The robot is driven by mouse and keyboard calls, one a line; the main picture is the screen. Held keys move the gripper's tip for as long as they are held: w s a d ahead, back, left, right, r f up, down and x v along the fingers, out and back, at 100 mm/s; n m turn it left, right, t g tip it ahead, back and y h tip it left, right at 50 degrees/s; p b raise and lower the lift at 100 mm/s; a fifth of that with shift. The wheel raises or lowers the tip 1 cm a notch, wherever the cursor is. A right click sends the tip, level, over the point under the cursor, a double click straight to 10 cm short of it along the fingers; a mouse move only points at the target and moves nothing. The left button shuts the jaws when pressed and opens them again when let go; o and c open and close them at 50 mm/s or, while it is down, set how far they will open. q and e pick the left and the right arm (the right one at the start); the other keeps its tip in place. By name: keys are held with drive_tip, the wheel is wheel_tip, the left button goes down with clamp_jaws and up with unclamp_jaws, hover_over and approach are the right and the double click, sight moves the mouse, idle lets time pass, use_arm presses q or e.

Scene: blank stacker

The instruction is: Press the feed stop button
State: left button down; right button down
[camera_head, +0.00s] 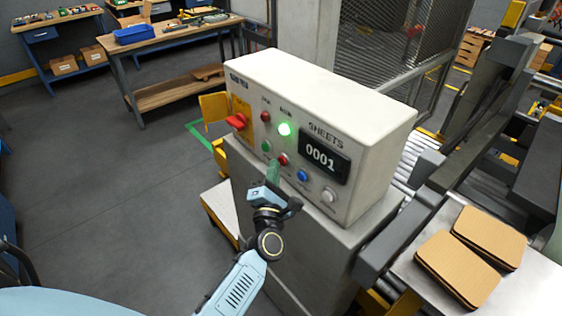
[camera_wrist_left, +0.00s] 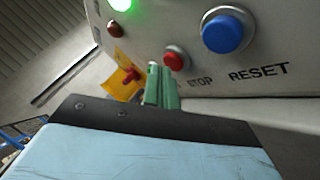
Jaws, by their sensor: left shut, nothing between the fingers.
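The feed stop button is a red push button (camera_head: 283,159) low on the front of the white control box (camera_head: 330,80). In the left wrist view the red button (camera_wrist_left: 175,58) has the word STOP beside it. My left gripper (camera_head: 273,172) is shut and empty, its green fingers pointing up at the panel. In the left wrist view its fingertips (camera_wrist_left: 159,72) show just left of the red button, overlapping its edge. I cannot tell whether they touch it. My right gripper is not in view.
A green button (camera_head: 266,146), a blue reset button (camera_head: 303,175) and a white button (camera_head: 328,195) flank the red one. A green lamp (camera_head: 285,129) is lit; the display (camera_head: 324,157) reads 0001. A red switch (camera_head: 236,122) is at the left. Cardboard stacks (camera_head: 455,268) lie right.

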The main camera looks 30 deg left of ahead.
use_arm(q)
drive_tip(key=shift+w+d, duration=0.2)
drive_tip(key=shift+w, duration=0.25)
idle(0.4)
drive_tip(key=shift+s, duration=0.1)
drive_tip(key=shift+s+a, duration=0.35)
drive_tip(key=shift+s, duration=0.4)
drive_tip(key=s, duration=0.1)
drive_tip(key=s+a, duration=0.1)
drive_tip(key=s, duration=0.1)
drive_tip(key=s+a+p, duration=0.1)
drive_tip(key=shift+s, duration=0.35)
idle(0.7)
